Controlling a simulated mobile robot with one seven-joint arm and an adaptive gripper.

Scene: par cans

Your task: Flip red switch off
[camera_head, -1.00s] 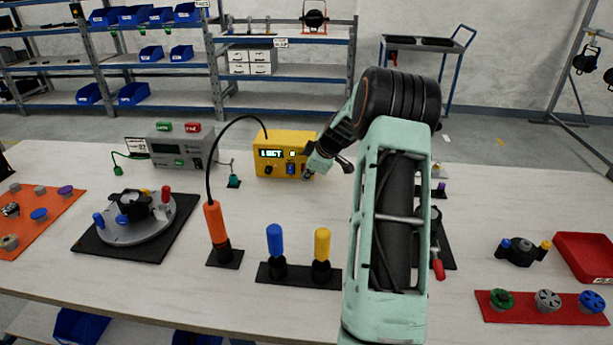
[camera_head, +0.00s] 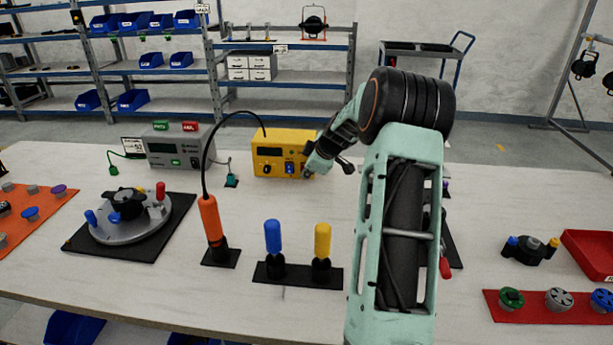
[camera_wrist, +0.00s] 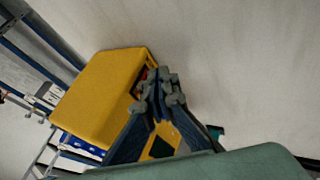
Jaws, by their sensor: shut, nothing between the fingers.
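The yellow box (camera_head: 270,146) stands at the back of the table, with a dark, unlit display (camera_head: 270,152) and a blue part (camera_head: 290,168) on its front. My gripper (camera_head: 307,172) is at the right end of that front. In the wrist view the gripper (camera_wrist: 160,92) is shut and empty, with its fingertips close against the front of the yellow box (camera_wrist: 103,95). A small red part (camera_wrist: 144,74), likely the red switch, shows just beside the fingertips. The fingers hide most of it, so I cannot tell its position or whether they touch it.
A grey box (camera_head: 180,142) with green and red labels stands left of the yellow box. An orange handle (camera_head: 210,217) with a black cable stands in front. Blue (camera_head: 273,237) and yellow (camera_head: 322,240) handles stand nearer. Open tabletop lies between them and the yellow box.

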